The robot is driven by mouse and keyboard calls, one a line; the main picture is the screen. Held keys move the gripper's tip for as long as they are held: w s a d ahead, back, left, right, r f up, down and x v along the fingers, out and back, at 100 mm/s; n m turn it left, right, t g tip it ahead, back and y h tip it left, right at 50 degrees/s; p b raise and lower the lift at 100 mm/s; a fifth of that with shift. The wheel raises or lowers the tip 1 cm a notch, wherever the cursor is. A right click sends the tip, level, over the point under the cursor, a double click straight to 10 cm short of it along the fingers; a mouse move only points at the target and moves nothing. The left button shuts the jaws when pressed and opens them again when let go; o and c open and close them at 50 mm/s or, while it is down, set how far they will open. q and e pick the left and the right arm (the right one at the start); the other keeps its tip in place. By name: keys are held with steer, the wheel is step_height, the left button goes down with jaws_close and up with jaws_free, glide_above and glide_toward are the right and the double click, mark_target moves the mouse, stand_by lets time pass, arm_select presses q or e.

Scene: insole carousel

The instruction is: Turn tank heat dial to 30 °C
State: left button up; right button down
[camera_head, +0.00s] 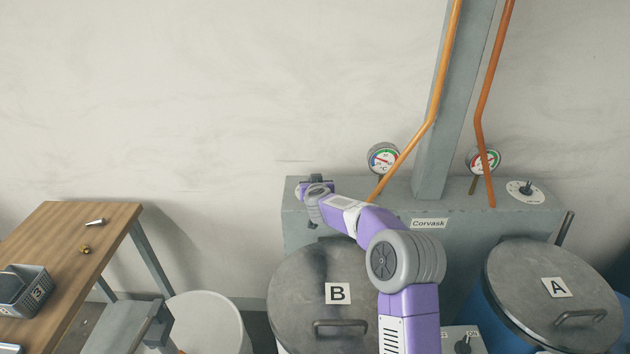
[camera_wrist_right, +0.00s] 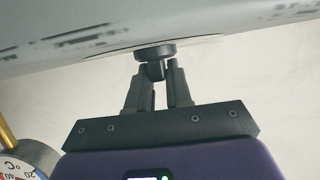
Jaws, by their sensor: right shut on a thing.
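The left heat dial (camera_head: 298,192) sits on the left end of the grey Corvask housing's top, mostly hidden behind my right gripper (camera_head: 316,181). In the right wrist view, my right gripper (camera_wrist_right: 157,72) is shut on the dark knob (camera_wrist_right: 154,50) of this dial, with a finger on each side of its grip. The dial's scale and pointer cannot be read. A second dial (camera_head: 525,191), with a white scale plate and dark knob, stands at the right end of the housing. My left gripper is not in view.
Copper pipes and a grey post rise between the dials. Lidded tanks B (camera_head: 300,285) and A (camera_head: 520,265) stand in front. A wooden table (camera_head: 110,235) is at left.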

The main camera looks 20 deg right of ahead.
steer(key=shift+f+m+h+p, duration=0.25)
steer(key=shift+m+h+p, duration=0.15)
steer(key=shift+p, duration=0.15)
steer(key=shift+g, duration=0.3)
steer(key=c, duration=1.1)
jaws_free()
steer(key=shift+s, duration=0.1)
steer(key=shift+a+r, duration=0.1)
steer(key=shift+s+a+r, duration=0.1)
steer(key=shift+s+r, duration=0.1)
steer(key=v, duration=0.6)
steer(key=shift+s+a, duration=0.2)
steer(key=shift+s, duration=0.2)
